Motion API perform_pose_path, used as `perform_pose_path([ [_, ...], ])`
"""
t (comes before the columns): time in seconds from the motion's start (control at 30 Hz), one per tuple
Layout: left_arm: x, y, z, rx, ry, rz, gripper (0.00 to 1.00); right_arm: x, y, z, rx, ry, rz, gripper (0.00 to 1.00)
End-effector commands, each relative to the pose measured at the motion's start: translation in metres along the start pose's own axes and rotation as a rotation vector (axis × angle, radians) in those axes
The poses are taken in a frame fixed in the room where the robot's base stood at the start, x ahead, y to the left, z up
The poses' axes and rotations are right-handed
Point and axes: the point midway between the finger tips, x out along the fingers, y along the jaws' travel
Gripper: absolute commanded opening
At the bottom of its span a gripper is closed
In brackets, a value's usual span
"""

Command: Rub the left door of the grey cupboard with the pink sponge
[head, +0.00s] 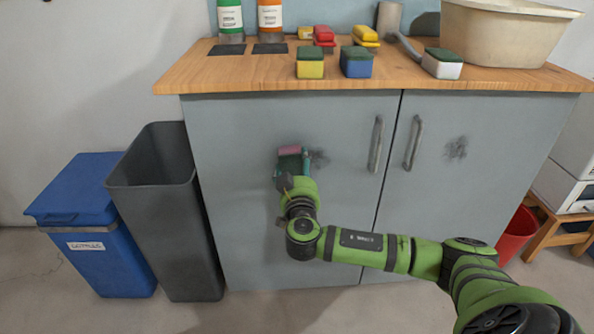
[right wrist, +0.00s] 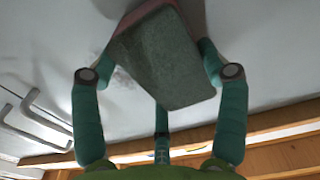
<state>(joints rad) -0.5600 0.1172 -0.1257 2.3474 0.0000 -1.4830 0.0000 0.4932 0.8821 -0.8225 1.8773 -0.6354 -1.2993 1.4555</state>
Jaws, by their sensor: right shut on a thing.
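The grey cupboard has a left door (head: 240,225) and a right door (head: 450,200), both closed. A dark smudge (head: 319,159) is on the left door, just right of the sponge. My right gripper (head: 293,167) is shut on the pink sponge (head: 289,150), which has a dark green face. In the right wrist view, the sponge (right wrist: 165,60) sits between the fingers, close against the grey door surface; whether it touches cannot be told for sure. The smudge is partly visible beside it there. My left gripper is not in view.
Several other sponges, including a yellow one (head: 310,62) and a blue one (head: 356,62), two bottles and a cream tub (head: 505,30) stand on the wooden top (head: 230,75). Door handles (head: 376,143) stick out right of the smudge. A dark bin (head: 165,215) and blue bin (head: 90,225) stand left.

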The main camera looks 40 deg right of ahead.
Motion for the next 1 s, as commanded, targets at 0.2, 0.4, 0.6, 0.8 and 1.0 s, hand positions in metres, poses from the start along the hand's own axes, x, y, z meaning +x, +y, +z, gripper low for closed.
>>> perform_pose_path([
  [0.2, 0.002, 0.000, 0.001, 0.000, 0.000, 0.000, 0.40, -0.001, 0.016, 0.003, -0.003, 0.000, 0.001, 0.48],
  [0.4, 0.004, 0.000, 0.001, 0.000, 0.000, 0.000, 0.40, -0.002, 0.032, 0.004, -0.002, -0.001, 0.001, 0.48],
  [0.6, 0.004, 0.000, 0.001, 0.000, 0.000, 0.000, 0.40, -0.002, 0.038, 0.005, -0.001, 0.000, 0.001, 0.48],
  [0.8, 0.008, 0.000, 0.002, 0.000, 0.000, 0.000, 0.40, 0.000, 0.054, 0.008, -0.003, -0.001, 0.002, 0.48],
  [1.0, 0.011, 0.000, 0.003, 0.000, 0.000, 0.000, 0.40, 0.001, 0.069, 0.009, -0.002, 0.000, 0.002, 0.48],
])
